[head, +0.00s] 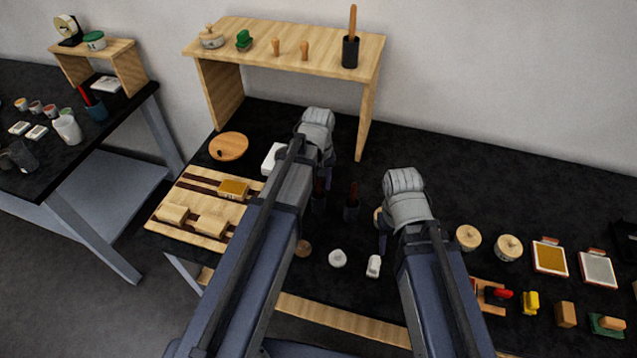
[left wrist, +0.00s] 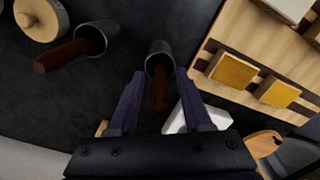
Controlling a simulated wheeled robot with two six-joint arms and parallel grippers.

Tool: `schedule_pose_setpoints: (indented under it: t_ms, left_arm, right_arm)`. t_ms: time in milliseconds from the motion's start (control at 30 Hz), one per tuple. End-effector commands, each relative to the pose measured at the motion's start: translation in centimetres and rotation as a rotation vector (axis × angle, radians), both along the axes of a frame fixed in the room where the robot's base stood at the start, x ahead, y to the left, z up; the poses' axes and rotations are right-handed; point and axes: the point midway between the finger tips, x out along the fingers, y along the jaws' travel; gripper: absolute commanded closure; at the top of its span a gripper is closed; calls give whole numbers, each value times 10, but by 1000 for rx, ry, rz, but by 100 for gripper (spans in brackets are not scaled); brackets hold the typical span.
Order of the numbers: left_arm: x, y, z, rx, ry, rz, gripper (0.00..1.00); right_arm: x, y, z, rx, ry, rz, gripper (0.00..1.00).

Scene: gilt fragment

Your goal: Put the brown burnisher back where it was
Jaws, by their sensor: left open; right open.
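Two dark grey cups stand on the black bench, each with a dark red-brown handle sticking out; I cannot tell which handle is the brown burnisher. One handle (left wrist: 160,92) leans from its cup (left wrist: 160,58) between the fingers of my left gripper (left wrist: 160,75), which is open and empty. The other handle (left wrist: 66,54) and its cup (left wrist: 97,38) lie to the left in the left wrist view. In the head view the right cup (head: 351,212) shows, and my left gripper (head: 327,168) is partly hidden by its wrist. My right gripper (head: 382,238) is open, fingers mostly hidden.
A wooden shelf (head: 290,45) stands behind, carrying a dark cup (head: 350,52) with a wooden stick. A slatted wooden board (head: 190,190) with blocks lies left. Round lidded boxes (head: 468,237) and small tools lie right. White items (head: 338,258) lie between my arms.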

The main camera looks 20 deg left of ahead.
Motion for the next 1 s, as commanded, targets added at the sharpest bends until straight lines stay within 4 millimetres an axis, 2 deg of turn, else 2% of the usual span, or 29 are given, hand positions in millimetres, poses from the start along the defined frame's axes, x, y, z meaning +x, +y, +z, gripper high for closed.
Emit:
schedule_pose_setpoints:
  t_ms: [33,600,767,933,1000]
  left_arm:
    - [0,0,12,0,0,0,50]
    - [0,0,96,0,0,0,50]
    - [0,0,108,0,0,0,50]
    - [-1,-1,109,0,0,-2,50]
    - [-10,-8,108,4,3,-39,50]
  right_arm:
    - [0,0,12,0,0,0,50]
    - [0,0,96,1,0,-6,50]
    - [0,0,108,2,0,-9,50]
    - [0,0,109,2,0,-10,50]
    - [0,0,108,2,0,-10,50]
